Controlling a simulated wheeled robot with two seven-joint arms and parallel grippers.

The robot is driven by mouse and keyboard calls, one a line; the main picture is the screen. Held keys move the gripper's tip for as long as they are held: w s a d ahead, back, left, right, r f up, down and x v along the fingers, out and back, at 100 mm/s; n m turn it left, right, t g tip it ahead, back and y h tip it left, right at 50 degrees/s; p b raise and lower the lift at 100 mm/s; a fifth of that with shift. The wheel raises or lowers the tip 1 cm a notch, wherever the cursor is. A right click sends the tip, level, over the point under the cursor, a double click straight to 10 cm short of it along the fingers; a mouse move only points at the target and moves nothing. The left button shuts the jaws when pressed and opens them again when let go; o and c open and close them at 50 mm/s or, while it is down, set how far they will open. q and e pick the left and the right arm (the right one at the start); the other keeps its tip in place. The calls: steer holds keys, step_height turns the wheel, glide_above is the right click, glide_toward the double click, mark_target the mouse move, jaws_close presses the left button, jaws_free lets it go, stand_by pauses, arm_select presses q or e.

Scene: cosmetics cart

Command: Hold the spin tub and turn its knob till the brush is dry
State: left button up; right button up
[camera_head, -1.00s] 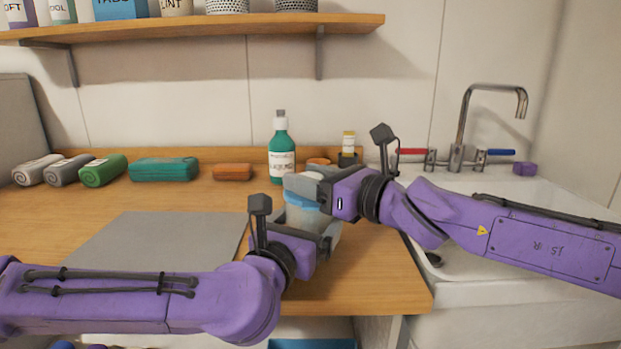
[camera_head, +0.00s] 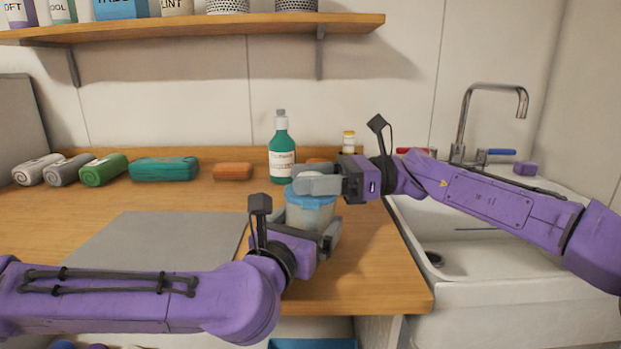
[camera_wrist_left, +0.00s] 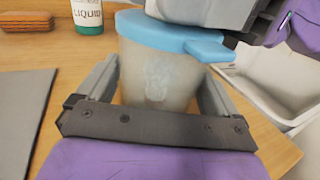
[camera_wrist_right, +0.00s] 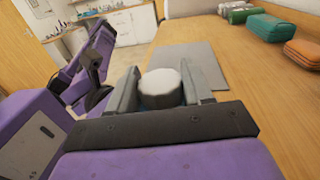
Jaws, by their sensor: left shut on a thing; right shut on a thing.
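The spin tub (camera_head: 308,213) is a cloudy translucent tub with a blue lid, upright on the wooden counter. In the left wrist view the tub (camera_wrist_left: 155,75) stands between the left fingers, and a blurred shape shows inside it; I cannot tell if it is the brush. My left gripper (camera_head: 318,238) is shut on the tub's body from the front. My right gripper (camera_head: 305,185) is over the lid, shut on the knob. The knob (camera_wrist_right: 160,84) is round with a pale top, between the right fingers in the right wrist view.
A green liquid bottle (camera_head: 281,155) stands behind the tub. An orange sponge (camera_head: 232,172), a teal case (camera_head: 164,169) and rolled towels (camera_head: 104,170) line the back. A grey mat (camera_head: 165,240) lies left, the sink (camera_head: 480,245) right. A small yellow-topped bottle (camera_head: 348,142) is partly hidden.

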steer(key=n+g+h, duration=0.1)
steer(key=n+g, duration=0.1)
steer(key=g, duration=0.1)
steer(key=n+g, duration=0.2)
steer(key=g, duration=0.1)
steer(key=shift+a+r+h, duration=0.1)
steer(key=shift+r+h, duration=0.05)
steer(key=shift+h, duration=0.25)
steer(key=shift+g, duration=0.3)
steer(key=shift+n, duration=0.3)
steer(key=o, duration=1)
